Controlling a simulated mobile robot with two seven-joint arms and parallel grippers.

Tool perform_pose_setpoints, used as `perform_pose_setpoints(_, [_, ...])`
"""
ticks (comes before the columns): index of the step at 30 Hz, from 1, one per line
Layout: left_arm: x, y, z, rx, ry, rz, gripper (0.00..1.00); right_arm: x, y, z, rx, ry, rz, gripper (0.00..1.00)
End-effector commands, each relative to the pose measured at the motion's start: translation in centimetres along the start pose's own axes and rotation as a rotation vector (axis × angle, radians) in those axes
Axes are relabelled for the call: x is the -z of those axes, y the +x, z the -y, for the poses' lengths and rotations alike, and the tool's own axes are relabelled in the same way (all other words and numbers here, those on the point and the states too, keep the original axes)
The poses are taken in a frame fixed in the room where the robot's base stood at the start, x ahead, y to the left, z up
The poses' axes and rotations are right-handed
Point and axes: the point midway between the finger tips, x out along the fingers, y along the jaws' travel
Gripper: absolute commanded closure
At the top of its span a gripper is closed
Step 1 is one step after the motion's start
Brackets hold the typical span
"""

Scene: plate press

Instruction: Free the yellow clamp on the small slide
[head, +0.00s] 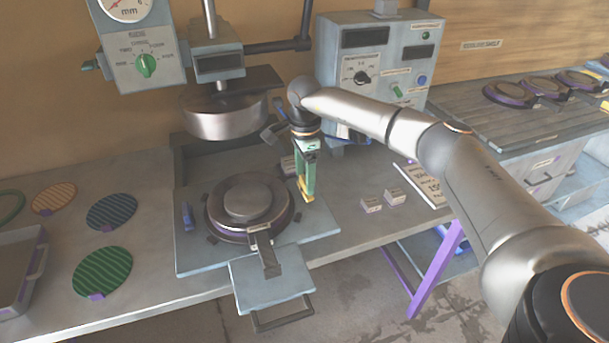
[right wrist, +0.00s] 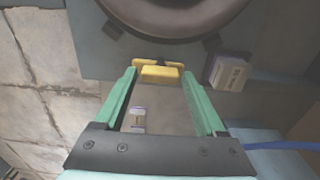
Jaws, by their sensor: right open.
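The yellow clamp (right wrist: 160,74) shows in the right wrist view as a small yellow block with yellow parts behind it, beside the dark round press plate. In the head view the yellow clamp (head: 303,188) is a narrow upright patch, partly hidden by my green fingers. My right gripper (right wrist: 158,70) is open, with its two green fingertips on either side of the clamp; contact cannot be told. In the head view my right gripper (head: 308,192) points down at the right side of the press base. I cannot make out the small slide under it. My left gripper is not in view.
The round press plate (head: 246,229) lies on a blue-grey base (head: 318,225), under the raised press head (head: 225,118). A labelled block (right wrist: 230,72) stands close to my right finger. Coloured discs (head: 102,272) lie left.

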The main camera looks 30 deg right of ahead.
Motion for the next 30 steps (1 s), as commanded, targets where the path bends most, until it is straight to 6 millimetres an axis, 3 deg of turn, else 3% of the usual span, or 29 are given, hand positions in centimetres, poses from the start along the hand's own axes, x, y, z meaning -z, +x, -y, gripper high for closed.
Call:
perform_pose_setpoints(5, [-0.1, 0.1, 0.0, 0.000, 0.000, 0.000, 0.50, 0.0, -2.2, 0.1, 0.005, 0.001, 0.001, 0.28])
perform_pose_setpoints(18, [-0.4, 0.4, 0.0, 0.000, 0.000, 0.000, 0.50, -0.1, -11.0, 0.1, 0.005, -0.002, 0.002, 0.28])
perform_pose_setpoints(24, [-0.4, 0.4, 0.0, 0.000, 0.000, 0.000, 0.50, 0.0, -12.4, 0.0, 0.002, -0.001, 0.001, 0.28])
perform_pose_setpoints(30, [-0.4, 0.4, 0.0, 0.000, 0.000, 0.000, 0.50, 0.0, -12.5, 0.0, 0.001, -0.001, 0.001, 0.28])
